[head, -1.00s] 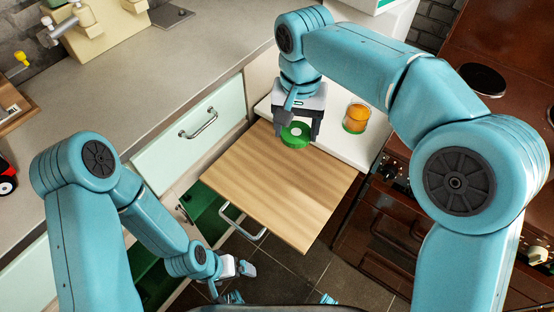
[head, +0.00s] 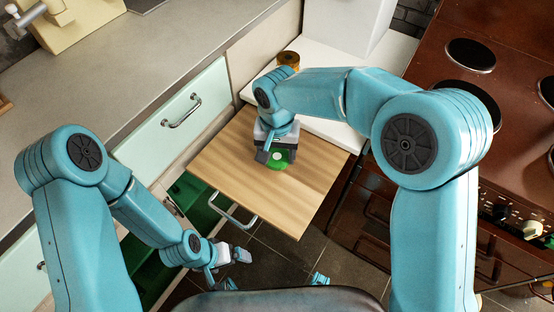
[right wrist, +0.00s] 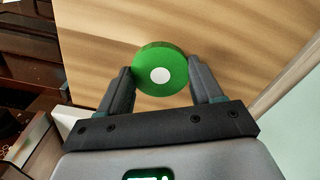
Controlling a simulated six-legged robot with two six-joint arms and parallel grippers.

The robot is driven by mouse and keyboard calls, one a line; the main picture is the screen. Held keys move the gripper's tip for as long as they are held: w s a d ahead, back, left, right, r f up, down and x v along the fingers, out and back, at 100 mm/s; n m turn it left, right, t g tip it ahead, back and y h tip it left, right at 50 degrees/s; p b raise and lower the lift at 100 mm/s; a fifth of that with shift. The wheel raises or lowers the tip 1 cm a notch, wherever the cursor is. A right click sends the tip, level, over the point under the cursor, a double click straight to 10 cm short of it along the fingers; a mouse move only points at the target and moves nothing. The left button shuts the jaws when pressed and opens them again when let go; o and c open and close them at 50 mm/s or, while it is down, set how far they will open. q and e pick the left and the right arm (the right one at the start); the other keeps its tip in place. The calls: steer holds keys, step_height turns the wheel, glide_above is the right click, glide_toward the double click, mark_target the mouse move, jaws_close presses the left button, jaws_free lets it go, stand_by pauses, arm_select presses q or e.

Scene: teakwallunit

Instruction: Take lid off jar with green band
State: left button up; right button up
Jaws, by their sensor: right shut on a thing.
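A round green lid (head: 278,160) with a white dot on top is between the fingers of my right gripper (head: 275,156). In the right wrist view the lid (right wrist: 152,58) is gripped at its sides by the two dark fingers of the right gripper (right wrist: 163,82). It is over the pull-out wooden board (head: 235,150); I cannot tell whether it touches the board. The jar with the green band does not show now; my right forearm covers that part of the white counter. My left gripper (head: 238,254) is low, in front of the board; its fingers are too small to judge.
A round amber-brown container (head: 289,59) stands on the white counter (head: 328,62), partly behind my right arm. The brown stove (head: 430,60) lies to the right. The pale green drawer (head: 172,122) is at the left. Much of the board is bare.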

mark_target(277, 157)
step_height(277, 157, down, 4)
steer(key=shift+w+r, duration=0.1)
steer(key=shift+f+b, duration=0.2)
steer(key=shift+b, duration=0.15)
steer(key=o, duration=1.2)
steer(key=shift+r, duration=0.1)
